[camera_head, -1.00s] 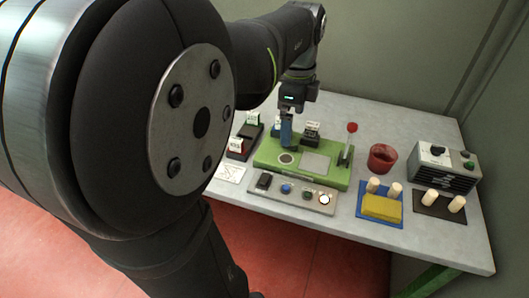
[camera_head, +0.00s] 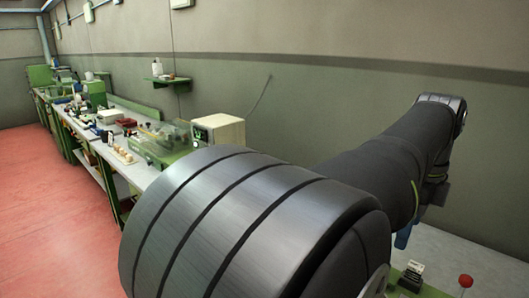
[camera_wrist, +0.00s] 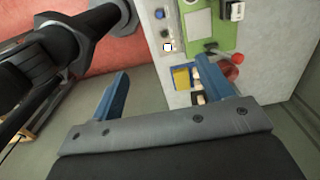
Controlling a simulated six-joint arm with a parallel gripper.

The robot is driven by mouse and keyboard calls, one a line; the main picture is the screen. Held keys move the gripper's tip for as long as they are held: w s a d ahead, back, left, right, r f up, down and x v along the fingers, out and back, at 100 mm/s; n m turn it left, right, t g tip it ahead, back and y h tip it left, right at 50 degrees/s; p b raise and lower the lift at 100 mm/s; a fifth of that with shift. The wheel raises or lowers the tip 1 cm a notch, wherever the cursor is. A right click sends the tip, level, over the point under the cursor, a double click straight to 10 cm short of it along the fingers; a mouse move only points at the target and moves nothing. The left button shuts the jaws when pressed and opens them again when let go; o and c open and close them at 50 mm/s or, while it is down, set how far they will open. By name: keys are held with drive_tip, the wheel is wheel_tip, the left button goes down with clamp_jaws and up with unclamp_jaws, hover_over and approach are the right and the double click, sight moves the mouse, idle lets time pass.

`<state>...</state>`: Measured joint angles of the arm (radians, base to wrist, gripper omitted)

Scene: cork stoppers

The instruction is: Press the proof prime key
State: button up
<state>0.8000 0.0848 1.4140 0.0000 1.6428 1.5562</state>
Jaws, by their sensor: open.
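A pale key strip (camera_wrist: 172,30) shows at the top of the wrist view, beside the green base plate (camera_wrist: 207,46). On it are a blue round button (camera_wrist: 160,13), a dark green one (camera_wrist: 164,33) and a bright white key (camera_wrist: 168,47). No label is readable, so I cannot tell which is the proof prime key. My gripper (camera_wrist: 163,70) is open and empty, its two blue fingers spread wide over the bench edge in that view. In the head view the strip is out of sight; one blue finger (camera_head: 403,236) shows below my arm.
A yellow block (camera_wrist: 181,79) lies on a blue mat, with a red cup (camera_wrist: 229,74) and a red knob (camera_wrist: 238,58) nearby. Behind my arm in the head view, a long bench with green machines (camera_head: 95,92) runs along the wall. The red floor (camera_head: 45,200) is clear.

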clamp_jaws()
idle(1.4)
